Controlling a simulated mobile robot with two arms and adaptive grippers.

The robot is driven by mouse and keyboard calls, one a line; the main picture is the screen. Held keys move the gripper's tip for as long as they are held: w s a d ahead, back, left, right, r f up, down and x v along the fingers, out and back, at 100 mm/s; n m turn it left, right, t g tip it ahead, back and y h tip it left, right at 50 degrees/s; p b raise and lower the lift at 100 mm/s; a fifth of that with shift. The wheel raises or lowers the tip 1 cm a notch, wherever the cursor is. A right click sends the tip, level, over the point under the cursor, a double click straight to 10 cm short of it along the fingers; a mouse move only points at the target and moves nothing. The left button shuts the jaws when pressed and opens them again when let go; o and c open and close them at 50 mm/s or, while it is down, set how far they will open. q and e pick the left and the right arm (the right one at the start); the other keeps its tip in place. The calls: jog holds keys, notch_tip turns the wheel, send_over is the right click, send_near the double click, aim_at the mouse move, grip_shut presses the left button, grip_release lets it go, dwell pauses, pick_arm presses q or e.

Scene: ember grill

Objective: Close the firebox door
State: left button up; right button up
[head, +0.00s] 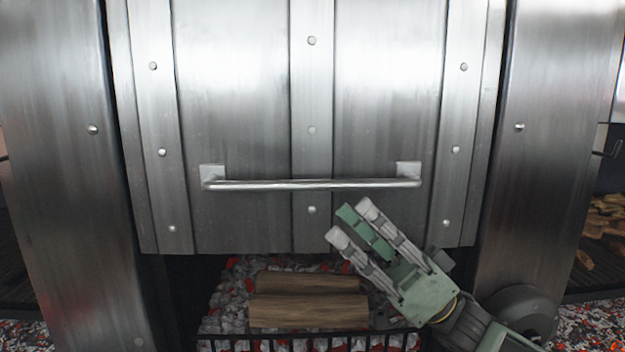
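The firebox door (390,110) is a riveted steel panel in the middle of the head view. A horizontal bar handle (315,185) runs across its lower part. The door's lower edge hangs above an open gap, through which the firebox inside shows. My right gripper (352,222) is below the right half of the handle, in front of the door's lower edge. Its fingers point up and left, spread apart with nothing between them. It appears clear of the handle; whether it touches the door cannot be told. My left gripper is not in view.
Wooden logs (308,310) lie on grey and red coals (225,300) behind a black metal grate (300,340) under the door. Steel side panels (50,150) flank the door. More wood pieces (605,225) show at the far right.

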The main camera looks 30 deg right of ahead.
aim_at(318, 186)
jog(key=p+x, duration=0.1)
jog(key=x, duration=0.2)
jog(key=p+x, duration=0.2)
jog(key=x, duration=0.1)
jog(key=shift+w+d+r, duration=0.1)
jog(key=shift+w+r, duration=0.15)
jog(key=shift+w, duration=0.05)
jog(key=shift+w+a+r+m, duration=0.3)
jog(key=shift+a+r, duration=0.05)
jog(key=shift+r, duration=0.05)
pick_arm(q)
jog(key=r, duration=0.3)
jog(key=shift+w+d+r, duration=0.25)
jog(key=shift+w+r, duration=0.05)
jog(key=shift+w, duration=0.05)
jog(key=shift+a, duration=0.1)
pick_arm(e)
jog(key=shift+w+a, duration=0.1)
jog(key=shift+c, duration=0.4)
grip_shut()
